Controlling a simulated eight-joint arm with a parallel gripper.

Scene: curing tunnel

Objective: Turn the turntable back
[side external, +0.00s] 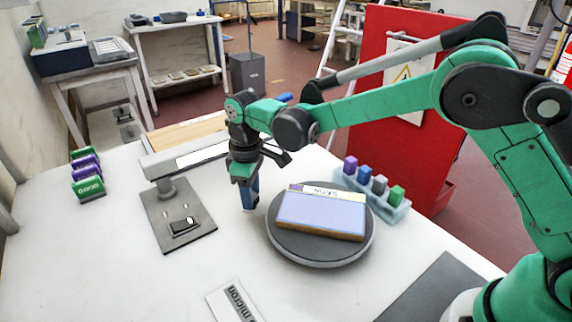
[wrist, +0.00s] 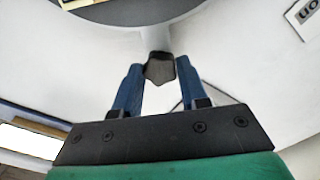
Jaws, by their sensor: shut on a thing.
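The turntable (side external: 318,256) is a round grey disc on the white bench. A box (side external: 318,213) with a pale blue top and a wood-coloured side lies on it. My gripper (side external: 249,207) points down just left of the turntable's rim. In the wrist view, my gripper's blue fingers (wrist: 159,66) are closed about a small dark grey knob (wrist: 160,70) at the end of a pale stem that runs toward the turntable's edge (wrist: 150,10). In the side view the fingers hide this knob.
A lamp-like stand with a grey base plate (side external: 178,228) is close on the left. A pale rack (side external: 385,207) with several coloured blocks stands behind the turntable to the right. A plate marked "micron" (side external: 234,302) lies in front. Several labelled green and purple items (side external: 87,171) stand far left.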

